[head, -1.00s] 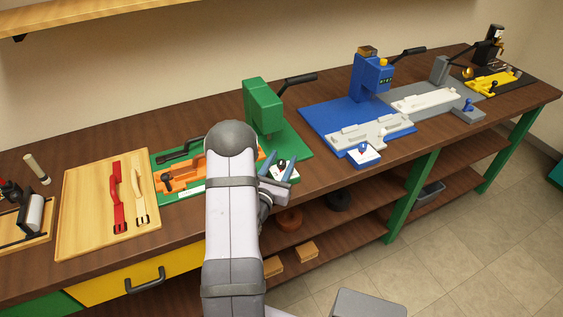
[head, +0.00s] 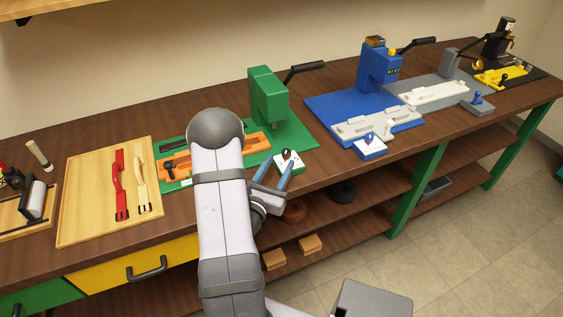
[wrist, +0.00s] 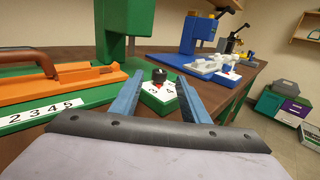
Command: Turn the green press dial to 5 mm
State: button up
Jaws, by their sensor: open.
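The green press (head: 268,95) stands on its green base plate on the bench, with a black lever at its top right. Its dial (wrist: 159,76) is a black knob on a green block with a white numbered face (wrist: 163,92); the digits 3 and 4 show in the wrist view. The dial block also shows in the head view (head: 288,159). My gripper (head: 272,168) is open, with its blue fingers on either side of the dial. In the wrist view the fingertips (wrist: 160,84) flank the knob, apparently not touching it. The knob's exact setting is unclear.
An orange fixture (head: 176,164) lies on the green plate beside a white number strip (wrist: 40,114). A wooden board (head: 85,215) with red and cream straps lies to the left. The blue press (head: 378,68) stands to the right, with bare bench between.

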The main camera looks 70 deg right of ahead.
aim_at(295, 152)
jog(key=shift+a, duration=0.2)
jog(key=shift+d+r, duration=0.1)
jog(key=d+m+g, duration=0.1)
jog(key=d+r+m+g+p, duration=0.1)
jog(key=d+g, duration=0.1)
jog(key=shift+w+d+r, duration=0.1)
jog(key=shift+w+r, duration=0.05)
jog(key=shift+w, duration=0.05)
jog(key=shift+w+d+m+g, duration=0.25)
jog(key=shift+d+m+g, duration=0.2)
jog(key=shift+m+g, duration=0.4)
jog(key=shift+w+a+f+m+g+y, duration=0.15)
jog(key=shift+f+m+g+y, duration=0.1)
jog(key=shift+f+g+y, duration=0.25)
jog(key=shift+w+d+f+m+g+y, duration=0.1)
jog(key=shift+f+m+g+y, duration=0.15)
jog(key=shift+g, duration=0.4)
jog(key=shift+p+x, duration=1.05)
jog(key=shift+x, duration=2.6)
grip_shut()
